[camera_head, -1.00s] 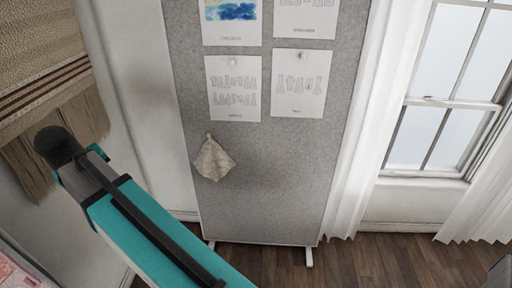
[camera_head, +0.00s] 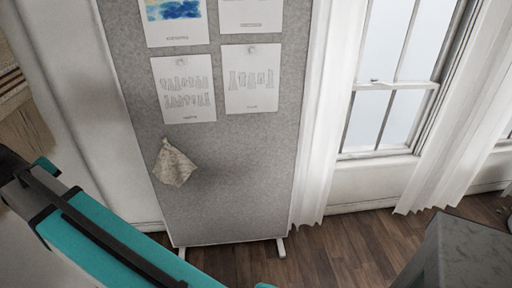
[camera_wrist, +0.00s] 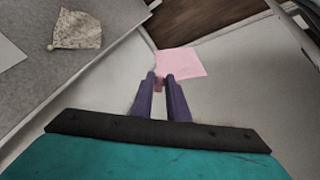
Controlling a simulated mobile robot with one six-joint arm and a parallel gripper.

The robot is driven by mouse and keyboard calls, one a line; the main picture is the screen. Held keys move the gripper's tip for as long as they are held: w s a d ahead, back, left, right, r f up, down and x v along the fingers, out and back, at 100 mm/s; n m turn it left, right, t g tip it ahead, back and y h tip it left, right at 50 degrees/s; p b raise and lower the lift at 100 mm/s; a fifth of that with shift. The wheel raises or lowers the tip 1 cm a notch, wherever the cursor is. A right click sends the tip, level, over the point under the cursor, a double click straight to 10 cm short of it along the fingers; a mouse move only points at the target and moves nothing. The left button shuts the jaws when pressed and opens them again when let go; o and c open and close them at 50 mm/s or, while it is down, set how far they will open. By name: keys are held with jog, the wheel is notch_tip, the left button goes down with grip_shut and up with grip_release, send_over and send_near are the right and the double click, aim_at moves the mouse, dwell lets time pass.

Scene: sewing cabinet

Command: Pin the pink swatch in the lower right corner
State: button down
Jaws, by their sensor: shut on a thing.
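In the wrist view my gripper (camera_wrist: 160,77) is shut, and the pink swatch (camera_wrist: 181,63) shows flat just beyond the fingertips. A small pinkish part sits between the fingers; whether it is a pin I cannot tell. The grey pin board (camera_head: 235,185) stands upright in the head view, and its lower right corner is bare. A beige swatch (camera_head: 174,165) hangs by a pin at the board's lower left; it also shows in the wrist view (camera_wrist: 77,30). In the wrist view the swatch is apart from the board's face. My gripper is hidden in the head view.
Several paper sheets, such as a pattern sheet (camera_head: 184,88), are pinned higher on the board. A white curtain (camera_head: 322,130) and window (camera_head: 392,85) are to its right. A dark grey block (camera_head: 462,255) stands at the lower right. Wooden floor (camera_head: 340,240) is open between.

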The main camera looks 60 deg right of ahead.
jog(key=s+d+f+m+g+h, duration=0.15)
jog(key=s+d, duration=0.25)
jog(key=d, duration=1)
jog(key=s+d+f+m+g+h+b, duration=0.1)
jog(key=s+d+f+m, duration=0.2)
jog(key=d, duration=1.1)
jog(key=s+d+f+g+h, duration=0.15)
jog(key=s+d, duration=0.25)
jog(key=d, duration=1)
jog(key=s+d+f+m+g, duration=0.2)
jog(key=s+d, duration=1.1)
jog(key=s, duration=0.3)
jog(key=s+d+f+m+g+h, duration=0.1)
jog(key=s+d+f+g, duration=0.1)
jog(key=s+d, duration=1)
jog(key=s+f, duration=0.1)
jog(key=s, duration=0.3)
jog(key=shift+s+d+m+b, duration=0.2)
jog(key=shift+d+m+b, duration=0.15)
jog(key=shift+d+b, duration=0.05)
jog(key=shift+w+d, duration=0.1)
jog(key=shift+w+d, duration=1.25)
jog(key=shift+d, duration=0.5)
jog(key=shift+w+d, duration=1.25)
jog(key=shift+d, duration=0.55)
jog(key=shift+w+d, duration=1.25)
jog(key=shift+d, duration=0.5)
jog(key=shift+w+d, duration=0.15)
jog(key=shift+d, duration=0.05)
